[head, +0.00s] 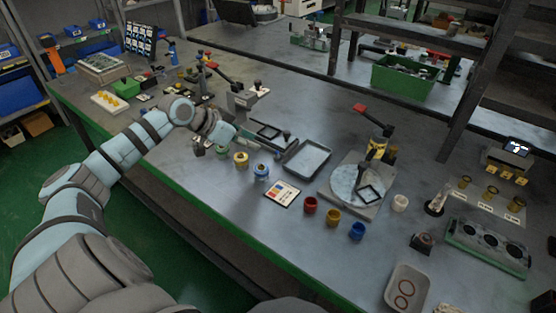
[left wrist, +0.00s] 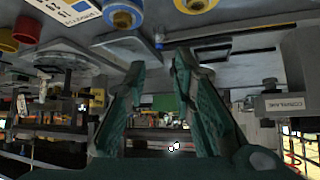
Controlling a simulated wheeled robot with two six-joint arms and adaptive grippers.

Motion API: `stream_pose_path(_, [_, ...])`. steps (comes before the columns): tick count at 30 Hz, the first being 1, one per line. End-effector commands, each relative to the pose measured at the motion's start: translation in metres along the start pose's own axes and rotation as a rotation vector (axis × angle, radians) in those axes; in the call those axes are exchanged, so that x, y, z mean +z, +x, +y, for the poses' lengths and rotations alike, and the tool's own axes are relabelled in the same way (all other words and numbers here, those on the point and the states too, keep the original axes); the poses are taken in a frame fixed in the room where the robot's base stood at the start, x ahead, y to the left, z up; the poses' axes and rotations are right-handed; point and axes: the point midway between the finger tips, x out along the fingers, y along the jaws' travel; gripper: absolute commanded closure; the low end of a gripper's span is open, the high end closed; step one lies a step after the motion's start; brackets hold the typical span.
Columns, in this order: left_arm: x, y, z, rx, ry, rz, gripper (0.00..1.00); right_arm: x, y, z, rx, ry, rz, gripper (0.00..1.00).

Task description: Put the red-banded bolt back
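I cannot make out a red-banded bolt in either view. My left gripper (head: 238,131) is over the table beside the grey tray (head: 307,158) and behind the ring-topped pots. In the left wrist view its two teal fingers (left wrist: 160,66) stand apart with nothing visibly held between them. A yellow-ringed pot (head: 241,160) and a blue pot with a yellow ring (head: 261,172) stand in front of the gripper. A small blue item (left wrist: 159,42) shows beyond the fingertips, too small to identify. My right gripper is not in view.
Red (head: 310,205), yellow (head: 333,216) and blue (head: 357,231) cups stand in a row near a colour-marked card (head: 282,193). A red-handled valve fixture (head: 376,145) stands behind them on a plate. A white tray (head: 407,290) with rings lies at front right.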

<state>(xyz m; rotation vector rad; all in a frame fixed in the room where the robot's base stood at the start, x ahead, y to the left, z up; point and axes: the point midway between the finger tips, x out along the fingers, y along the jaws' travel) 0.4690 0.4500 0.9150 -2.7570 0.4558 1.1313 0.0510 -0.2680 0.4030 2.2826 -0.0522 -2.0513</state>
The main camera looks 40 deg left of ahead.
Motion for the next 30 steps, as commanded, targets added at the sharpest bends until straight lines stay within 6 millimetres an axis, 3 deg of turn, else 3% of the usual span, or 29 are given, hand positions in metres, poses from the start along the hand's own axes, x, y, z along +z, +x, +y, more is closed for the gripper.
stream_pose_path(3, [-0.003,0.034,0.003,0.007,-0.005,0.007,0.76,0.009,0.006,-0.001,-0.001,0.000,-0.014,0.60])
stream_pose_path(16, [-0.003,0.103,0.001,0.003,-0.003,0.000,0.76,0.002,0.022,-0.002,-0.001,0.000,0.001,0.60])
stream_pose_path(23, [-0.004,0.108,0.001,0.001,0.000,-0.002,0.76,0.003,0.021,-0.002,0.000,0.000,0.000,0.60])
stream_pose_path(28, [-0.004,0.108,0.001,0.001,-0.001,-0.002,1.00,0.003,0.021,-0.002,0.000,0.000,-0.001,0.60])
stream_pose_path(30, [-0.004,0.107,0.001,0.001,-0.001,-0.002,1.00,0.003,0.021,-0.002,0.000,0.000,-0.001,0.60])
